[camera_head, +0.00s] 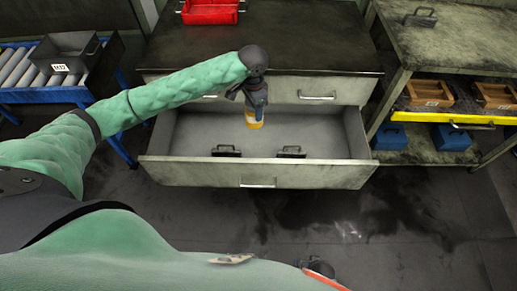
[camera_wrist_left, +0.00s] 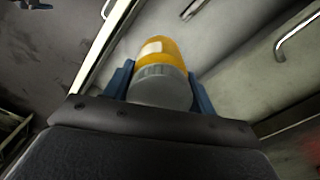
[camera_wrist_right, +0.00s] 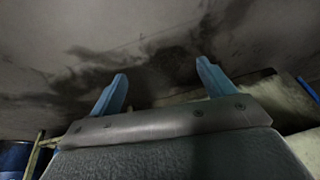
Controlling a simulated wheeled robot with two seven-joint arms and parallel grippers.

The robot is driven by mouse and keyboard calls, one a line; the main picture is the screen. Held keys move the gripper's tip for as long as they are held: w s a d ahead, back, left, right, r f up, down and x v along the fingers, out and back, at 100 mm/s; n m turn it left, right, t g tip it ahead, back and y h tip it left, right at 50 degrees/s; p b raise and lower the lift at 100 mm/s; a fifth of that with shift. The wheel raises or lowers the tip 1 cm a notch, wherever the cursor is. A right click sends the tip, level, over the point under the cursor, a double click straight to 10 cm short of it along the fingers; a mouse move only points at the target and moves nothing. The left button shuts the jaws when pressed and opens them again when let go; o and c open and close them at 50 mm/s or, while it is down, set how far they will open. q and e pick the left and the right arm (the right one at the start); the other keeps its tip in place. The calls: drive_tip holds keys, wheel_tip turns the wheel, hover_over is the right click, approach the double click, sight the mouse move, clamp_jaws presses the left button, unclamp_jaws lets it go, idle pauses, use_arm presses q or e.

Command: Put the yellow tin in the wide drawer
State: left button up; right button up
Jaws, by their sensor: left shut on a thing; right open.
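The yellow tin (camera_head: 253,122) has a grey end and a pale label, and shows large in the left wrist view (camera_wrist_left: 162,55). My left gripper (camera_head: 257,100) is shut on the tin and holds it over the rear part of the open wide drawer (camera_head: 210,172). Whether the tin touches the drawer floor I cannot tell. The drawer is pulled out and has two dark handled items (camera_head: 226,151) (camera_head: 291,152) near its front wall. My right gripper (camera_wrist_right: 160,88) is open and empty above the dark floor in the right wrist view.
A red crate (camera_head: 211,12) stands on the cabinet top. A grey bin (camera_head: 68,57) sits on the roller stand at left. At right, a workbench (camera_head: 455,42) has wooden boxes (camera_head: 430,93), a yellow-edged shelf and blue bins (camera_head: 452,138) below.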

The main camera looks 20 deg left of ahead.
use_arm(q)
drive_tip(key=f+m+b, duration=0.2)
drive_tip(key=f, duration=0.2)
drive_tip(key=w+f+m+b, duration=0.1)
drive_tip(key=f+m+b, duration=0.1)
drive_tip(key=f+m, duration=0.1)
drive_tip(key=w+f+m+b, duration=0.1)
drive_tip(key=f+m+b, duration=0.1)
drive_tip(key=f, duration=0.3)
drive_tip(key=shift+w+d+m+b, duration=0.1)
drive_tip(key=shift+d+m+b, duration=0.15)
drive_tip(key=shift+m+b, duration=0.25)
drive_tip(key=f+m+b, duration=0.2)
drive_tip(key=w+f+m+b, duration=0.1)
drive_tip(key=f+m, duration=0.1)
drive_tip(key=f, duration=0.1)
drive_tip(key=f+m+b, duration=0.2)
drive_tip(key=f, duration=0.1)
drive_tip(key=shift+w+f+b, duration=0.25)
drive_tip(key=shift+b, duration=0.05)
drive_tip(key=shift+m, duration=0.4)
drive_tip(key=shift+w+f, duration=0.1)
drive_tip(key=shift+f, duration=5.25)
use_arm(e)
drive_tip(key=w+a+r+t+y, duration=0.2)
drive_tip(key=w+a, duration=0.1)
drive_tip(key=a, duration=0.5)
drive_tip(key=shift+r+t, duration=0.3)
drive_tip(key=shift+t, duration=0.1)
